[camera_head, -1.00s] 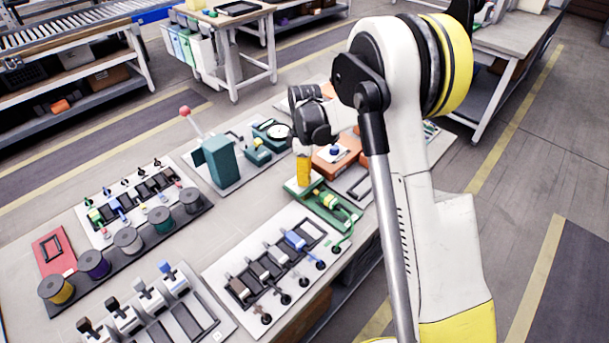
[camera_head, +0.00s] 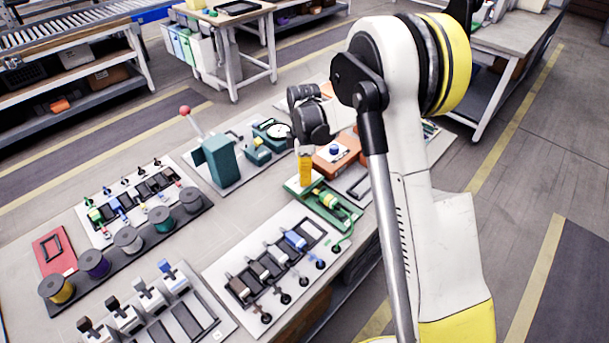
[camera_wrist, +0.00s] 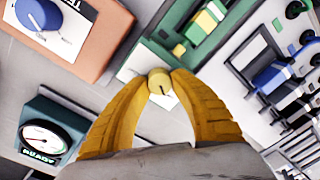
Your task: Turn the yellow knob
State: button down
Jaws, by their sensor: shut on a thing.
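The yellow knob (camera_wrist: 159,82) is a small round cap with a dark line on its face. In the wrist view it sits between the tips of my gripper (camera_wrist: 160,92), whose two yellow fingers are shut on its sides. The knob is on a pale plate at the end of a green fixture (camera_wrist: 205,30). In the head view my gripper (camera_head: 305,178) points down at the left end of the green fixture (camera_head: 328,203), and the fingers hide the knob there.
An orange box with a blue knob (camera_head: 335,149) stands just behind the fixture. A teal gauge (camera_wrist: 50,132) reading "READY" is near the left finger. A teal lever box (camera_head: 217,160) stands to the left. A white board with several connectors (camera_head: 270,262) lies in front.

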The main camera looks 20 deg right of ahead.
jog(key=c, duration=1.1)
grip_release()
jog(key=r, duration=1.2)
jog(key=shift+w, duration=0.3)
